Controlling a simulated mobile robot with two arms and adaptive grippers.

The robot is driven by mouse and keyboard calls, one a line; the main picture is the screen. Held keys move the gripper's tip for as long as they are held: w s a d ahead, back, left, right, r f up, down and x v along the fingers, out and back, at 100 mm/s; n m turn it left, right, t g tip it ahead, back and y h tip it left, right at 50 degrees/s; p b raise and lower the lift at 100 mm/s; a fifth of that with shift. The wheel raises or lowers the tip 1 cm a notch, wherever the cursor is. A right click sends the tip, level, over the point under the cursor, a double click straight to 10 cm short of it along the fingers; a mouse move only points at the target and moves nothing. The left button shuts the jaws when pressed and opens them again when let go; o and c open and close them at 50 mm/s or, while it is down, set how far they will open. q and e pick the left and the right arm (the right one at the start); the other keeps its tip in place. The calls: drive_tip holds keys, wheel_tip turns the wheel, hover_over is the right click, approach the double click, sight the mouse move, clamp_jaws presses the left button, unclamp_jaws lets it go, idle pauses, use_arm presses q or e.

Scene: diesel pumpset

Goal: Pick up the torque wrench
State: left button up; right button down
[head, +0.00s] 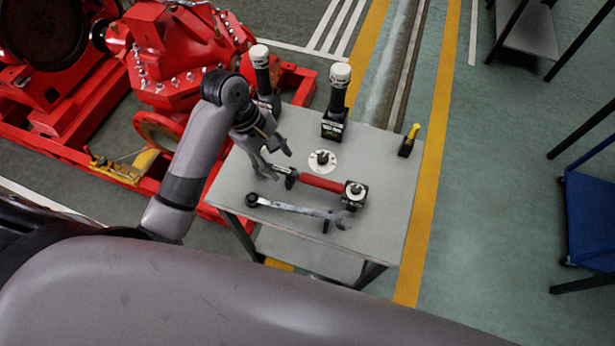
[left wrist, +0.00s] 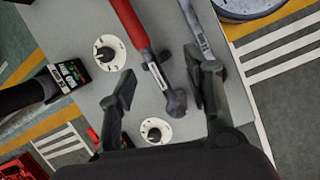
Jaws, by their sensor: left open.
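The torque wrench appears to be the red-handled tool (head: 321,183) lying on the grey table. In the left wrist view its red grip (left wrist: 128,22) runs to a silver shaft and a dark head. A silver wrench (head: 295,208) lies beside it, nearer to me; it also shows in the left wrist view (left wrist: 196,27). My left gripper (head: 272,157) is open and empty above the table, over the head end of the red-handled tool. In the left wrist view the dark head lies between the two fingertips (left wrist: 165,87), with no visible contact. My right gripper is not in view.
A red pumpset (head: 180,60) stands behind, left.

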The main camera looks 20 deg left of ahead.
use_arm(q)
wheel_tip(320, 180, up, 4)
drive_tip(key=w+n, duration=0.3)
drive_tip(key=p, duration=0.1)
approach(304, 175)
drive_tip(key=shift+g+h, duration=0.3)
drive_tip(key=x, duration=0.6)
drive_tip(key=shift+s+a+f, duration=0.15)
drive_tip(key=shift+a+f, duration=0.1)
drive_tip(key=shift+f, duration=0.2)
drive_tip(key=x, duration=0.2)
drive_tip(key=p+x, duration=0.1)
drive_tip(key=x, duration=0.1)
drive_tip(key=shift+w+d, duration=0.2)
drive_tip(key=shift+w, duration=0.15)
drive_tip(key=shift+d+f, duration=0.25)
drive_tip(key=shift+f, duration=0.25)
drive_tip(key=shift+c, duration=0.5)
drive_tip(key=c, duration=0.9)
clamp_jaws()
drive_tip(key=shift+r, duration=0.1)
